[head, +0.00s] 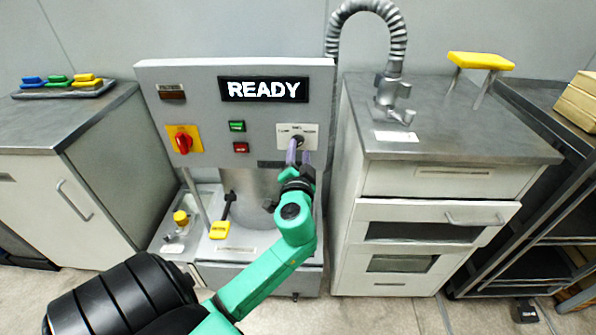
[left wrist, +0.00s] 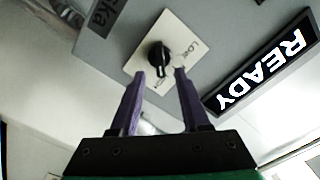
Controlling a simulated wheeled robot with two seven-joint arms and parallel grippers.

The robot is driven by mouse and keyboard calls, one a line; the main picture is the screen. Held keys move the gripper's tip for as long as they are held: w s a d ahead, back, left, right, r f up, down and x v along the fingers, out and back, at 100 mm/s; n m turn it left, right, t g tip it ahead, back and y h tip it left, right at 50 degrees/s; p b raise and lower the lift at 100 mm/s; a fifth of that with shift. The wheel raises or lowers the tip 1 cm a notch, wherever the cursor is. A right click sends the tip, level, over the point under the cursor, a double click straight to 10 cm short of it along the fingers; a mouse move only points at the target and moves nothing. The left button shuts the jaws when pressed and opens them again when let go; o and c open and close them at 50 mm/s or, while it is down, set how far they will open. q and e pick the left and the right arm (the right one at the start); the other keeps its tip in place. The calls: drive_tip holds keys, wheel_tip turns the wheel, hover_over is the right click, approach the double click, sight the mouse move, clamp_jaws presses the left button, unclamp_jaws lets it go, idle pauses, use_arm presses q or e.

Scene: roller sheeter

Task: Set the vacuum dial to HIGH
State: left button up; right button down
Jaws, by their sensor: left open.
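The vacuum dial is a black knob on a pale label plate. My right gripper is not in view.
The grey panel (head: 205,105) carries a lit READY display (head: 263,89), a red rotary switch (head: 184,139), a green button (head: 237,126) and a red button (head: 241,147). A yellow-handled lever (head: 220,229) stands below. A cabinet (head: 450,145) with a ribbed hose (head: 366,8) is at right.

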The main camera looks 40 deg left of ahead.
use_arm(q)
drive_tip(key=b+v, duration=0.2)
drive_tip(key=v, duration=1)
drive_tip(key=shift+b, duration=0.4)
drive_tip(key=shift+d, duration=0.1)
